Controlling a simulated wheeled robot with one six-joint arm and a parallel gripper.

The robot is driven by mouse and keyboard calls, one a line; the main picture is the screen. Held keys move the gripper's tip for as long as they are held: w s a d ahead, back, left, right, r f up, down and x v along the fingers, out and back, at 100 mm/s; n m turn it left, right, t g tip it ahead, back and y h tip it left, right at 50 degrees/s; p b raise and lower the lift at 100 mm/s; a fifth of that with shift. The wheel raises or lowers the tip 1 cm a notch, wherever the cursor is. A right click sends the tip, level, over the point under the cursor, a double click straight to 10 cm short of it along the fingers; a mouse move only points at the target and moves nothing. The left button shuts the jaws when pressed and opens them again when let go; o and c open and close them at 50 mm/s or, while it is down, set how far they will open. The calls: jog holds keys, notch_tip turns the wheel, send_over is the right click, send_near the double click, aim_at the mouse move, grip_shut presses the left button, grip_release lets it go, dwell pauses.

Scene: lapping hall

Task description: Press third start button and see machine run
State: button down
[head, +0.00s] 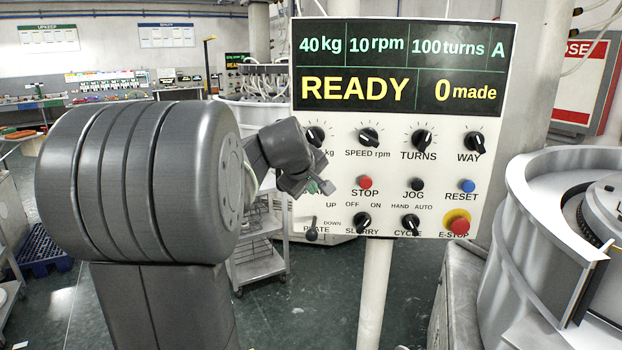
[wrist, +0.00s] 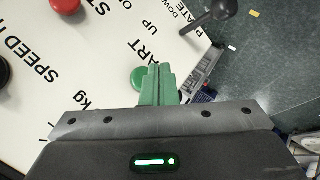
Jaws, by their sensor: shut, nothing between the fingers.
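A white control panel (head: 390,150) carries a display (head: 400,68) reading 40 kg, 10 rpm, 100 turns, A, READY and 0 made. In the wrist view the green start button (wrist: 137,78) shows just left of the green fingertips of my gripper (wrist: 158,72), partly covered by them; the lettering beside it reads "ART". The fingers are together with nothing between them. In the head view my gripper (head: 322,187) is at the panel's left side and hides the start button. I cannot tell whether the fingertips touch the button or the panel.
The red stop button (head: 365,182), black jog button (head: 417,184), blue reset button (head: 467,186) and red E-stop (head: 459,226) are nearby. The plate lever (head: 311,234) sticks out below my gripper. A round machine (head: 530,200) stands right. Another display (head: 237,60) shows far behind.

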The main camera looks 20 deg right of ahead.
jog(key=shift+w+d, duration=0.3)
jog(key=shift+w, duration=0.2)
jog(key=shift+w+d, duration=0.1)
dwell(1.7)
jog(key=shift+w+d+p, duration=0.15)
jog(key=shift+w+p, duration=0.1)
jog(key=shift+p, duration=0.05)
jog(key=shift+w+d, duration=0.2)
jog(key=shift+w, duration=0.2)
dwell(0.8)
jog(key=shift+s+a, duration=0.1)
jog(key=shift+s, duration=0.05)
jog(key=shift+s+a, duration=0.35)
jog(key=shift+s, duration=0.25)
jog(key=shift+s+a+b, duration=0.3)
jog(key=shift+s+a, duration=0.15)
jog(key=shift+s, duration=0.3)
jog(key=shift+s+a+b, duration=0.35)
jog(key=shift+s+a, duration=0.05)
jog(key=shift+s, duration=0.3)
jog(key=shift+s+a+b, duration=0.3)
jog(key=shift+s+a, duration=0.15)
jog(key=shift+s, duration=0.3)
